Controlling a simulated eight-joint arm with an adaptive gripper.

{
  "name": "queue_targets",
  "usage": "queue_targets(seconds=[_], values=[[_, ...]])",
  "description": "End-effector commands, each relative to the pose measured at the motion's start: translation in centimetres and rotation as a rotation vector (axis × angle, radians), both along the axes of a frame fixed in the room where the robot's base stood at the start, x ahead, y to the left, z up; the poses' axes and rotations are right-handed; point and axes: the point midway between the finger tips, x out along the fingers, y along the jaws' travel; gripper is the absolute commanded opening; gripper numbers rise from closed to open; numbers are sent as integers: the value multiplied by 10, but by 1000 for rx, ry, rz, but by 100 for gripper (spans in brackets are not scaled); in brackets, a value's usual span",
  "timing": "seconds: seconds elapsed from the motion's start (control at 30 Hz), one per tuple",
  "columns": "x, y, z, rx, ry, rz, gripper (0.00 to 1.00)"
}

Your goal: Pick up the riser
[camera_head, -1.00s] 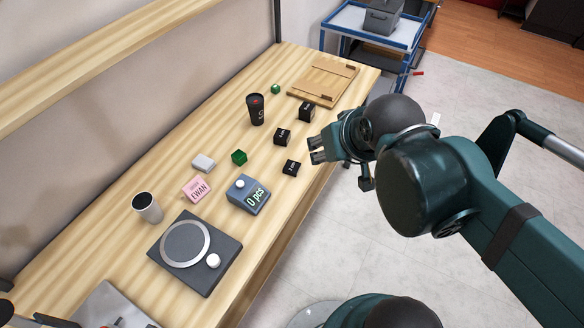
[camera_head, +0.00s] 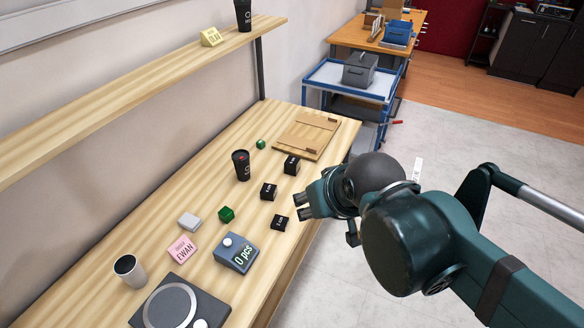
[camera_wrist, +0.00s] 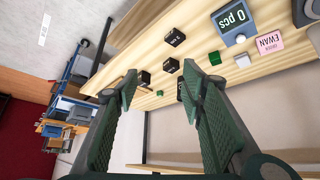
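Three black blocks with small white lettering stand on the wooden bench: a far one (camera_head: 292,165), a middle one (camera_head: 268,191) and a near one (camera_head: 279,222). They look like risers; I cannot tell which one is meant. In the wrist view they are beyond the fingers: one at the top (camera_wrist: 174,37), one below it (camera_wrist: 170,65) and one near the left fingertip (camera_wrist: 143,77). My gripper (camera_head: 300,205) is right of the blocks by the bench's front edge, apart from them. In the wrist view its fingers (camera_wrist: 157,90) are spread and empty.
On the bench are a black cup (camera_head: 242,166), green cubes (camera_head: 227,214), a grey-white block (camera_head: 189,221), a pink sign (camera_head: 182,249), a counter box (camera_head: 236,253), a white cup (camera_head: 130,270) and a wooden board (camera_head: 305,135). A shelf (camera_head: 150,80) overhangs the back.

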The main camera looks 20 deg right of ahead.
Motion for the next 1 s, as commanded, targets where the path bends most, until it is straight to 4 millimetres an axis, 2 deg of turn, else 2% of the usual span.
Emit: queue_targets(seconds=[0.1, 0.17, 0.2, 0.67, 1.0], values=[[0, 0, 0, 0, 0, 0, 40], [0, 0, 0, 0, 0, 0, 48], [0, 0, 0, 0, 0, 0, 49], [3, 1, 0, -6, 7, 10, 49], [23, 5, 0, -48, 64, 83, 49]])
